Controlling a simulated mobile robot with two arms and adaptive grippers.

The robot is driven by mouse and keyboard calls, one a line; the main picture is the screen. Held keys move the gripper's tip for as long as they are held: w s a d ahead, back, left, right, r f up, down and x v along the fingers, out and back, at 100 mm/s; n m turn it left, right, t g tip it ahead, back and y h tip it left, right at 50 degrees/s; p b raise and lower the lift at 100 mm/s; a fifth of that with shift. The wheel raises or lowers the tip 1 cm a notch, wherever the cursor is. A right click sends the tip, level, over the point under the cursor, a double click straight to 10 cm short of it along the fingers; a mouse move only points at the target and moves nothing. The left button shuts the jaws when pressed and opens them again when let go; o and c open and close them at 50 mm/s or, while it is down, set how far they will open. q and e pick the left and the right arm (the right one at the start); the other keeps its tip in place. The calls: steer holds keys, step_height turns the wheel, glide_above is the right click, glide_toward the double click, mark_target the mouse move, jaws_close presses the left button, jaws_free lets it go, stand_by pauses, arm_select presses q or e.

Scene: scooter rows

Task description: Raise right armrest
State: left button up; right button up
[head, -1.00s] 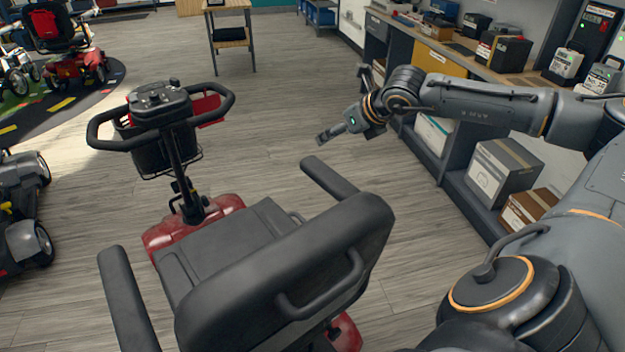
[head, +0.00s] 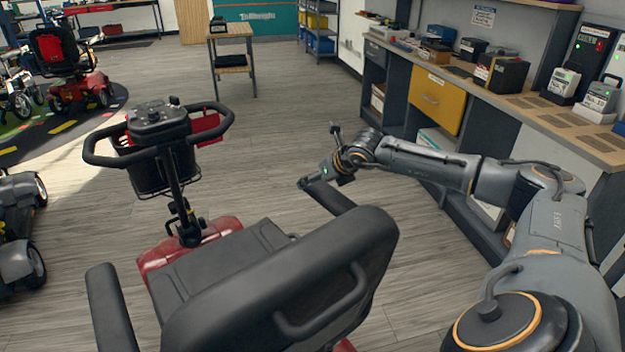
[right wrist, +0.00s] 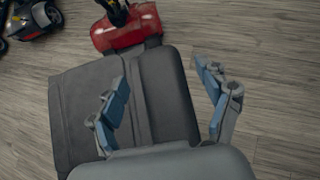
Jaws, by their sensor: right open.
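The red scooter has a black seat whose backrest (head: 290,275) faces me. Its right armrest (head: 345,200) is a dark pad pointing forward, roughly level, with its front end partly behind my gripper. The left armrest (head: 110,310) is also lowered. My right gripper (head: 308,182) is at the right armrest's front end; contact cannot be told. In the right wrist view my right gripper (right wrist: 168,90) is open, its blue-padded fingers spread on either side of a dark pad. I cannot tell whether that pad is armrest or seat. My left gripper is out of view.
The tiller with handlebar (head: 155,135) and basket stands ahead of the seat. A workbench (head: 510,90) with a yellow drawer (head: 437,98) runs along the right. Another scooter (head: 20,235) is at the left edge. The floor between scooter and small table (head: 232,60) is clear.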

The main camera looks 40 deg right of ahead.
steer(key=shift+x, duration=1.5)
steer(key=shift+c, duration=0.2)
jaws_close()
